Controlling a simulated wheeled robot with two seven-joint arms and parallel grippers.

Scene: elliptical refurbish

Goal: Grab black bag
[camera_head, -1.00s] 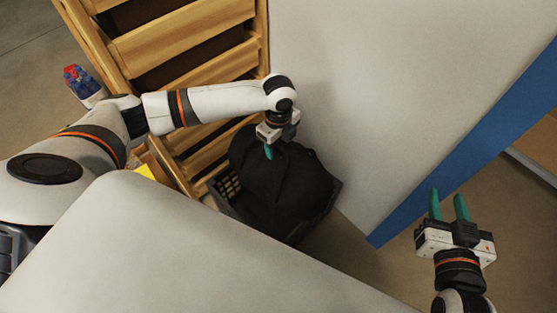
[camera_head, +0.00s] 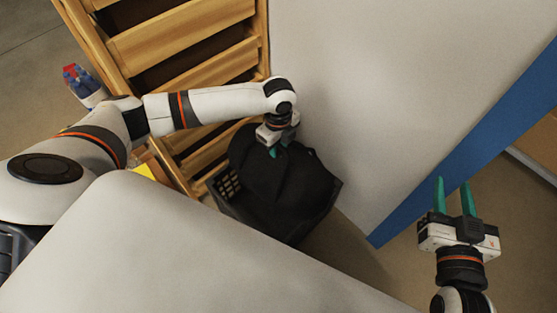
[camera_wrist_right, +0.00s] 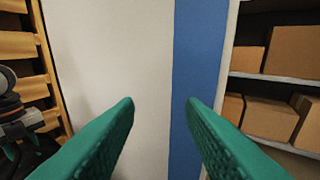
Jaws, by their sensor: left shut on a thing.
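The black bag (camera_head: 285,185) sits in a dark crate (camera_head: 225,187) on the floor, between the wooden rack and the white panel. My left gripper (camera_head: 276,152) reaches down onto the top of the bag and is shut on it; the fingertips are partly hidden in the dark fabric. My right gripper (camera_head: 454,196) is open and empty at the lower right, well apart from the bag. Its two green fingers also show spread in the right wrist view (camera_wrist_right: 160,110).
A wooden rack (camera_head: 185,40) stands behind my left arm. A tall white panel (camera_head: 400,80) with a blue edge (camera_head: 470,150) stands right of the bag. A white surface (camera_head: 170,255) fills the foreground. Shelves with cardboard boxes (camera_wrist_right: 270,118) show in the right wrist view. Blue bottles (camera_head: 80,80) stand at left.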

